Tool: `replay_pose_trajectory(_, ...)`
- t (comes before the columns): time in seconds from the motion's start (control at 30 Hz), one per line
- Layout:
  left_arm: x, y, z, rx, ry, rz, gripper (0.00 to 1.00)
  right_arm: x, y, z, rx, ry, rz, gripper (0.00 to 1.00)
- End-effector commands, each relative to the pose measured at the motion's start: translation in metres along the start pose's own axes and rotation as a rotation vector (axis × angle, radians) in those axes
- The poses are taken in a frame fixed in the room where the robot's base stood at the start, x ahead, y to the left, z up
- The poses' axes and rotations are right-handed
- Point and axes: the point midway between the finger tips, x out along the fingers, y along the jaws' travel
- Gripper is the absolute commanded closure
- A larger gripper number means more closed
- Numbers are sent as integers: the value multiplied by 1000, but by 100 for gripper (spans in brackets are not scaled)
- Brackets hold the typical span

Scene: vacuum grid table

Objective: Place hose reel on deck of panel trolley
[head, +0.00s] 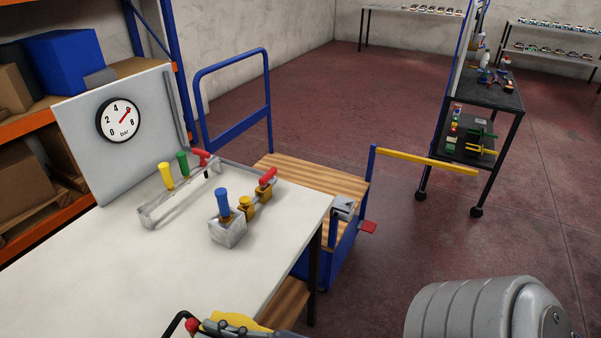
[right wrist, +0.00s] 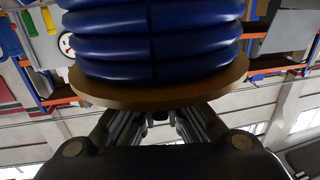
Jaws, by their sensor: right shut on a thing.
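The hose reel (right wrist: 155,50), blue coils with a brown round flange, fills the upper middle of the right wrist view. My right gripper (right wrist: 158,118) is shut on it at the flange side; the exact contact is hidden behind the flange. The panel trolley shows in the head view with a bare-looking slatted wooden deck (head: 300,182), a blue hoop handle (head: 235,95) at the back left and a blue post with a yellow bar (head: 425,161) sticking out to the right. The worktable hides part of the deck. The reel and my left gripper are not in the head view.
The white worktable (head: 100,265) holds a gauge panel (head: 80,150) and valves with coloured handles (head: 222,205). A yellow tool (head: 235,323) lies at its front edge. A black cart (head: 485,95) stands at the right. The red floor (head: 410,235) between trolley and cart is clear.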

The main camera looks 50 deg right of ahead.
Motion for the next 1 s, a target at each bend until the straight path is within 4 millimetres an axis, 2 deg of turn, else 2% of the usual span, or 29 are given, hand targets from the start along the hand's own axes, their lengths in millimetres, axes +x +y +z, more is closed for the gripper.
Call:
replay_pose_trajectory(0.2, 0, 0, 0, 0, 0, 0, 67, 1, 38, 0, 7, 7, 219, 100)
replay_pose_trajectory(0.43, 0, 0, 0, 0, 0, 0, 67, 2, 62, 1, 5, 6, 355, 100)
replay_pose_trajectory(0.77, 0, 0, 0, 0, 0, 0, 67, 2, 80, 2, 4, 7, 457, 100)
replay_pose_trajectory(1.0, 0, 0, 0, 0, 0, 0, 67, 5, 76, 8, 3, -21, 437, 100)
